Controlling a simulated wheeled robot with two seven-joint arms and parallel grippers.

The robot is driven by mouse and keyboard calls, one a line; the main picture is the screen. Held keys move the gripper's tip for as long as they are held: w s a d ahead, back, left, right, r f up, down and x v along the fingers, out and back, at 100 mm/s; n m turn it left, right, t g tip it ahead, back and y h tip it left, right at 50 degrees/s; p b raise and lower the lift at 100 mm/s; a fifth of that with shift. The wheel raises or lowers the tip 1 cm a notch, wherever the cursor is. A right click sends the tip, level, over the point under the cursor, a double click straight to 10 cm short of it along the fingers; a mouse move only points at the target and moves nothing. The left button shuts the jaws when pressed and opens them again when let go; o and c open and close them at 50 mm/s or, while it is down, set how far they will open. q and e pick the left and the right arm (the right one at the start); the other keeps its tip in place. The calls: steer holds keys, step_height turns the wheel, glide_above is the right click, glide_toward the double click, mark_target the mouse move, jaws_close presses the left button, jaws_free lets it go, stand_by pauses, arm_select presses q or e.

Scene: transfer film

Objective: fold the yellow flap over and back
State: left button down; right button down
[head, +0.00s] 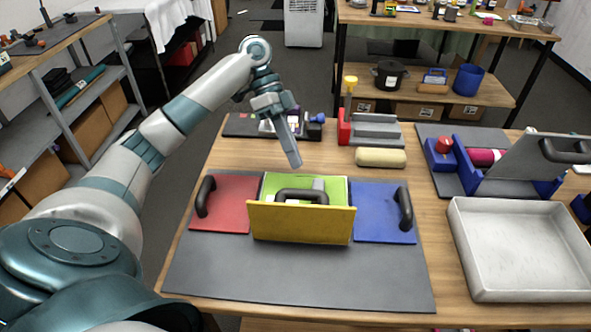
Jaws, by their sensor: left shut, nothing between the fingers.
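The yellow flap (301,223) stands up on edge, slightly tilted, at the front of a green panel (335,188). The panel lies on a dark grey board (300,280). A black handle (303,195) rises behind the flap's top edge; its lower part is hidden by the flap. A small grey block (318,184) shows on the green panel. My left gripper (294,161) is shut and empty, pointing down above and behind the panel, apart from the flap and handle. My right gripper is not in view.
A red flap (233,206) with a black handle lies left of the yellow one, a blue flap (375,215) right. A cream roller (380,158) lies behind. A white tray (520,245) and a blue-framed device (470,160) stand at the right.

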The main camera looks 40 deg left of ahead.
arm_select(q)
steer(key=shift+s+d+f+p, duration=0.3)
steer(key=shift+d+f, duration=0.1)
steer(key=shift+d, duration=0.1)
steer(key=shift+s+d+f+p, duration=0.25)
steer(key=shift+d+f, duration=0.15)
steer(key=shift+d, duration=0.05)
steer(key=shift+s+d+r+p, duration=0.1)
steer(key=shift+s+d+p, duration=0.45)
steer(key=shift+s, duration=0.3)
steer(key=shift+s+d, duration=0.35)
steer(key=shift+s, duration=0.25)
steer(key=shift+r+p, duration=0.15)
steer(key=shift+p, duration=0.2)
